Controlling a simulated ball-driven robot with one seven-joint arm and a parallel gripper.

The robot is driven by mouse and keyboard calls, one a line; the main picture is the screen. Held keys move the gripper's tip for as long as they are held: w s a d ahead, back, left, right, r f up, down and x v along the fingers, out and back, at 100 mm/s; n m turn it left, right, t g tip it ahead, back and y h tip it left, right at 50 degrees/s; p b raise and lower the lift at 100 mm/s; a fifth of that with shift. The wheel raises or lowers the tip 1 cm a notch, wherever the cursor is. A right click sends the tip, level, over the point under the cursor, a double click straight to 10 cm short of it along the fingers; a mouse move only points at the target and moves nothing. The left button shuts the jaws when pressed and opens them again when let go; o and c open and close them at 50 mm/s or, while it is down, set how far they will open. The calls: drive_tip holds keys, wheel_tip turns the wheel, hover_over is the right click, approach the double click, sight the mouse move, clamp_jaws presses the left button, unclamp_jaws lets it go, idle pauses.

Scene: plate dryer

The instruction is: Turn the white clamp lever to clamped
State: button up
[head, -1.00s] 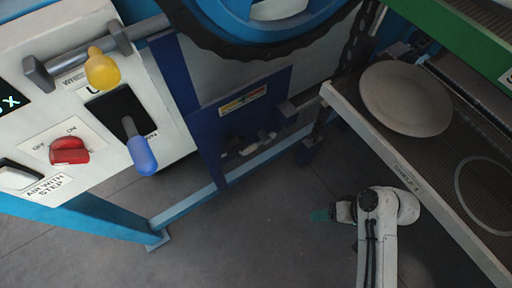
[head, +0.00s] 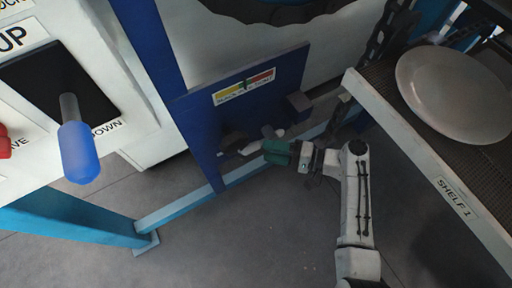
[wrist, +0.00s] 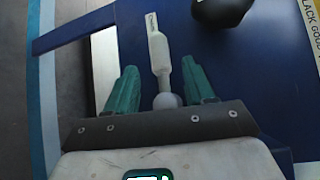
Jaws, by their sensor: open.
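The white clamp lever (wrist: 162,52) shows in the wrist view as a pale handle with a narrower flat end and a round ball at its near end. In the head view only a bit of the lever (head: 248,149) shows on the blue panel (head: 262,105), partly hidden by my gripper. My gripper (head: 268,150) has green fingers and is open. In the wrist view the lever lies between the two fingers of my gripper (wrist: 160,70), with a gap on each side. I cannot tell how deep the fingers reach around it.
A yellow-to-red gauge label (head: 244,86) is above the lever. A dark rounded knob (wrist: 222,10) lies near the lever. Shelf 1 (head: 452,195) with a white plate (head: 455,90) stands at the right. A blue-handled lever (head: 78,150) is at the left. The floor below is clear.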

sight(257, 149)
drive_tip(key=shift+b+x, duration=0.3)
drive_tip(key=shift+x, duration=2.35)
drive_tip(key=shift+c, duration=0.3)
drive_tip(key=shift+s, duration=0.1)
clamp_jaws()
